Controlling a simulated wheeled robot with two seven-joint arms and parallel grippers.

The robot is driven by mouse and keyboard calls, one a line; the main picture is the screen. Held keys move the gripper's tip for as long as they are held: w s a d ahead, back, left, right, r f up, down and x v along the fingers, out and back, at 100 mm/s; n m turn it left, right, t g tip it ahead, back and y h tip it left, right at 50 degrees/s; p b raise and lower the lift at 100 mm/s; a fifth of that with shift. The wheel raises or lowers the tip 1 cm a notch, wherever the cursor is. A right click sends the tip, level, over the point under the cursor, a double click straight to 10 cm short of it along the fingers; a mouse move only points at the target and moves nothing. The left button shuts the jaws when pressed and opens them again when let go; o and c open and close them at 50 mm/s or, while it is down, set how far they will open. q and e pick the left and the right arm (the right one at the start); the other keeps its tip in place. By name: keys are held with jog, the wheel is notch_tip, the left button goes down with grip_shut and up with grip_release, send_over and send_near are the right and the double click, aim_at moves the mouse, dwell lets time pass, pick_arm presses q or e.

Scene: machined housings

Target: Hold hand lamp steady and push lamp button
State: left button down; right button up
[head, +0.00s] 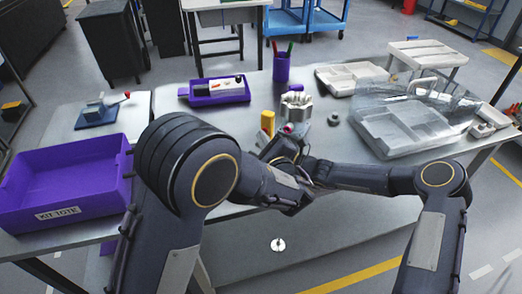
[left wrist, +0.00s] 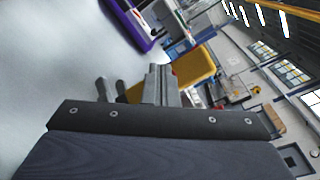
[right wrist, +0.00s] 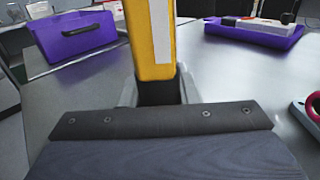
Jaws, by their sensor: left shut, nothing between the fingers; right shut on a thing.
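The hand lamp (head: 267,121) is a yellow block standing upright above the table, near its middle. In the right wrist view the lamp (right wrist: 150,38), with a pale strip on its face, rises from between the fingers of my right gripper (right wrist: 160,92), which is shut on its lower part. In the left wrist view my left gripper (left wrist: 158,82) is shut and empty, its fingertips close beside the yellow lamp (left wrist: 196,68). A small red spot shows by the fingertips; I cannot tell whether it is the button or whether they touch. In the head view my arms partly hide both grippers.
A purple kit tote (head: 65,180) stands at the left. A purple tray (head: 215,92), a pen cup (head: 281,68) and a metal housing (head: 296,104) are behind the lamp. A clear-lidded case (head: 405,130) lies at the right. The front of the table is mostly clear.

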dwell(0.3)
pick_arm(q)
jog(key=shift+s+a, duration=0.25)
jog(key=shift+s, duration=0.2)
jog(key=shift+s+a, duration=0.45)
jog(key=shift+s, duration=0.45)
jog(key=shift+s+a, duration=0.4)
jog(key=shift+s, duration=0.5)
jog(key=shift+s+a, duration=0.45)
jog(key=shift+s, duration=0.45)
pick_arm(e)
jog(key=o, duration=1.2)
jog(key=shift+c, duration=0.2)
